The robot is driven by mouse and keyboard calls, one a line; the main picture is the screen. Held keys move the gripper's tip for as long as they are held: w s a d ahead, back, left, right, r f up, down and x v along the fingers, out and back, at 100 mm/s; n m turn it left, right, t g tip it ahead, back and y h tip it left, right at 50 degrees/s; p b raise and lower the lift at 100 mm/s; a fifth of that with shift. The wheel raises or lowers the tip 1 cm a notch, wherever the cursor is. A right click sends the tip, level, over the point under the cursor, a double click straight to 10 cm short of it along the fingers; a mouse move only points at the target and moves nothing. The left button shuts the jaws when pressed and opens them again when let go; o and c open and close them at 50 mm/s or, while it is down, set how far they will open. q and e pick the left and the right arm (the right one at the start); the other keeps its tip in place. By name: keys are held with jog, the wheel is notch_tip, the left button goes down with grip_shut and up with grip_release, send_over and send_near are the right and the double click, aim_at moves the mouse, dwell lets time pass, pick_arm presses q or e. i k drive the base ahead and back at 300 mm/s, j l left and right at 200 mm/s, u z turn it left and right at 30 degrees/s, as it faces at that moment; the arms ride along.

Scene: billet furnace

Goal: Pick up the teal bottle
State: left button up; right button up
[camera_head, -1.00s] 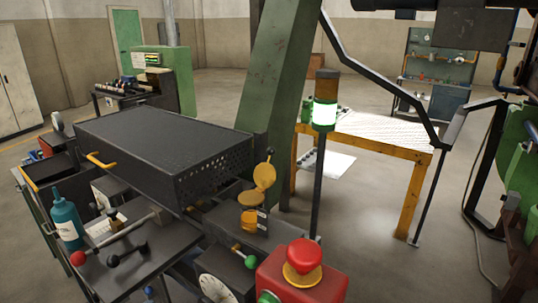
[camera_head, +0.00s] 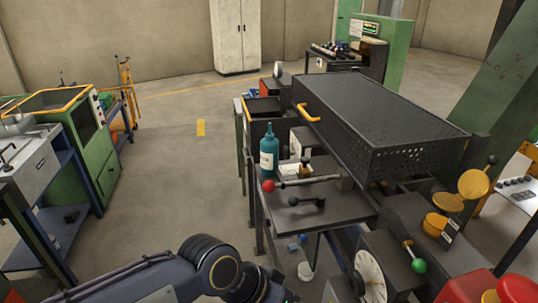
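The teal bottle (camera_head: 269,152) stands upright near the left edge of the dark metal bench (camera_head: 325,217), with a pale label on its side. A lever with a red knob is just in front of it. One of my arms comes in from the lower left and ends near the bottom middle of the picture, well below and in front of the bottle. Its gripper fingers are not in the picture. My other gripper is not in view. Nothing touches the bottle that I can see.
A black perforated box (camera_head: 375,115) with a yellow handle stands right of the bottle. A red-knobbed lever (camera_head: 300,182), a black-knobbed lever (camera_head: 308,201) and a round dial (camera_head: 370,277) are near. Open floor (camera_head: 180,180) lies left, before a green machine (camera_head: 85,150).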

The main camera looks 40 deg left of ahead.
aim_at(270, 145)
jog(key=j+u, duration=0.15)
jog(key=j, duration=1.6)
jog(key=i, duration=0.05)
